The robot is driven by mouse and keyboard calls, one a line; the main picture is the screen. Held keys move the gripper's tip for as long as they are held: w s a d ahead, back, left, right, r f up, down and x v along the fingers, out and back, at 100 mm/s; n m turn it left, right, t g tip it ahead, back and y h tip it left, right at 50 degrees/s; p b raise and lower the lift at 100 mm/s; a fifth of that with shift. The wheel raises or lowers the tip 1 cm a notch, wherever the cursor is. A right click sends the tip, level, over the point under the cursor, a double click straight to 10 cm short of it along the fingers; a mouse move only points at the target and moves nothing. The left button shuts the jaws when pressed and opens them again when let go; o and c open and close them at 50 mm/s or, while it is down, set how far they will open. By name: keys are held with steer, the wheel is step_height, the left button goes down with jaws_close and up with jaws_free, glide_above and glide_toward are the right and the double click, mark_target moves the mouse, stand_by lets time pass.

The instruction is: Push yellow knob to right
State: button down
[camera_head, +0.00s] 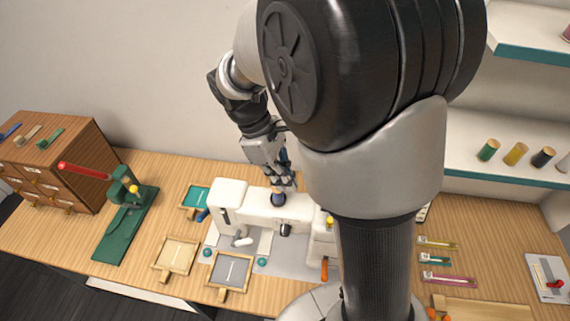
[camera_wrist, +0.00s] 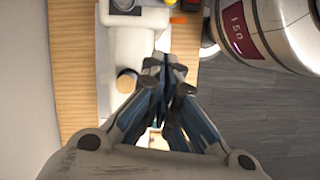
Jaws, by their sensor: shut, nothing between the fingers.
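A small yellow knob (camera_head: 330,222) sits on the right part of a white sewing machine (camera_head: 232,194), partly beside my arm in the head view. In the wrist view a yellow piece (camera_wrist: 172,3), seemingly the same knob, shows at the top edge, partly cut off. My gripper (camera_head: 284,186) is over the machine's top, to the left of the yellow knob. In the wrist view my gripper (camera_wrist: 168,72) is shut and empty. Whether the fingers touch the machine cannot be told.
A green press (camera_head: 125,215) with a red lever and another yellow knob stands at the left. Wooden frames (camera_head: 177,258) lie in front of the machine. A drawer cabinet (camera_head: 55,160) is far left. Shelves with thread spools (camera_head: 515,153) are at the right. My arm hides the middle.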

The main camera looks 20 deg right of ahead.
steer(key=shift+s+d, duration=0.1)
steer(key=s+d+f+b, duration=0.2)
steer(key=s+d+f, duration=0.3)
steer(key=f, duration=0.4)
steer(key=shift+d+f+b, duration=0.15)
steer(key=shift+f+b, duration=0.2)
steer(key=shift+b, duration=0.05)
steer(key=shift+s+d+p, duration=0.3)
steer(key=shift+s+d, duration=0.35)
steer(key=shift+d, duration=0.3)
steer(key=shift+r, duration=0.15)
steer(key=v, duration=1.2)
